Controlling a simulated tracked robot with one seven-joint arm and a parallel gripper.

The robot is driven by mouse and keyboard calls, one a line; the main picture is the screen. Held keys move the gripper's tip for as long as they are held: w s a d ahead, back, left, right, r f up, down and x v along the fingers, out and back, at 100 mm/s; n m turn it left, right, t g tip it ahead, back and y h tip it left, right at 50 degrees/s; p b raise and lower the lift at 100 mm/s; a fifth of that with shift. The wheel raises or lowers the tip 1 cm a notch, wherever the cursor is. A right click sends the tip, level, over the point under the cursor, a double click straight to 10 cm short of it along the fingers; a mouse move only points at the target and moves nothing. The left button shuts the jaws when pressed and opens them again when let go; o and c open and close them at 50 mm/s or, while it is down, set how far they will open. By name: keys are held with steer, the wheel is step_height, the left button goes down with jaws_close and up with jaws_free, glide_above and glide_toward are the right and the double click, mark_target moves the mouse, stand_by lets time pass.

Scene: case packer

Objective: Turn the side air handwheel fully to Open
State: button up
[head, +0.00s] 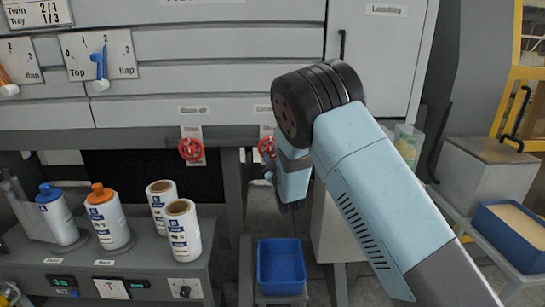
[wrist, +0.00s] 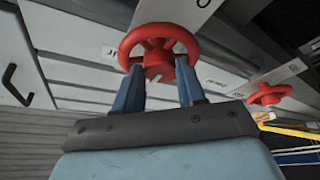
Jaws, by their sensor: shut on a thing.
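The side air handwheel is a red spoked wheel (head: 266,147) on the grey panel in the head view, partly hidden by my arm. In the wrist view the red handwheel (wrist: 160,45) is at the top middle, with its hub facing me. My gripper (wrist: 159,72) has its two blue fingers at the wheel's lower rim, one on each side of the hub, and is shut on the wheel. The exact finger contact is partly hidden. The label plate behind this wheel is mostly covered, so the wheel's setting cannot be read.
A second red handwheel (head: 191,149), under the base air label, is to the left in the head view. Bottles and white canisters stand on a shelf (head: 130,262) at lower left. A blue bin (head: 281,268) sits below my gripper. A grey box (head: 485,165) is at right.

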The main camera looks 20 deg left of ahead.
steer(key=c, duration=0.4)
